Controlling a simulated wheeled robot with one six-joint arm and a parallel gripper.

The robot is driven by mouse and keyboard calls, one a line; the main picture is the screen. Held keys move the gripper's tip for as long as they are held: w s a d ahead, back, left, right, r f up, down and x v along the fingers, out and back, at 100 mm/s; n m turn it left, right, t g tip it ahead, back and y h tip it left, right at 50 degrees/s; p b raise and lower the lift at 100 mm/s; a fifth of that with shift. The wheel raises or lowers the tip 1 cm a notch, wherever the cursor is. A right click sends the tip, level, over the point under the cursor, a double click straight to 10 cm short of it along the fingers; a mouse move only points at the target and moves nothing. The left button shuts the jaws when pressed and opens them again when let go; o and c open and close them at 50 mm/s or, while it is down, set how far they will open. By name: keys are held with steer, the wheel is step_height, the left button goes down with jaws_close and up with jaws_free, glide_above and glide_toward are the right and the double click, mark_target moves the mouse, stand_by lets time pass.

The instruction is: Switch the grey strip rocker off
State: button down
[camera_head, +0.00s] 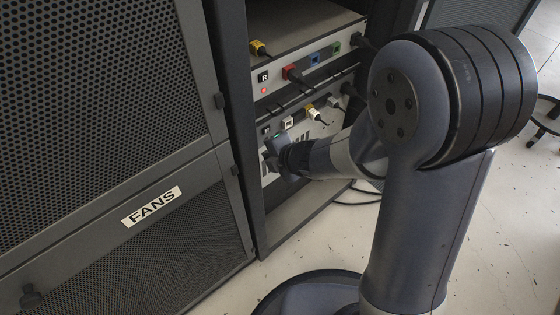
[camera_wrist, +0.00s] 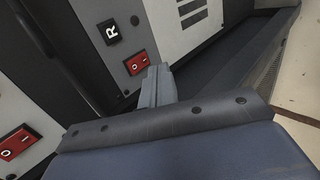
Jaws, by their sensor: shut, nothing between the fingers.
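My gripper (camera_head: 272,158) is shut and empty, reaching into the open rack in front of the lower unit. In the wrist view its closed fingers (camera_wrist: 158,75) point at a grey panel, with the tips close beside a red rocker (camera_wrist: 137,63) marked with white symbols. I cannot tell whether they touch it. A black label with a white R (camera_wrist: 110,30) sits on the same panel. A second red rocker (camera_wrist: 18,142) is at the lower left, on another grey surface. The frames do not clearly show which rocker is the grey strip's, or how either is tilted.
The upper unit (camera_head: 300,78) has coloured plugs and a red light. The lower unit (camera_head: 285,112) also carries plugs and cables near my arm. Rack posts and the FANS cabinet (camera_head: 110,235) bound the left. A stool (camera_head: 545,120) stands at the right.

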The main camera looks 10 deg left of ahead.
steer(key=shift+w+a+r+p, duration=0.1)
steer(key=shift+w+a+p, duration=0.45)
steer(key=shift+w+a, duration=1)
steer(key=shift+s+a, duration=0.1)
steer(key=shift+a+r, duration=0.1)
steer(key=shift+a, duration=0.05)
steer(key=shift+r+p, duration=0.8)
steer(key=shift+p, duration=0.15)
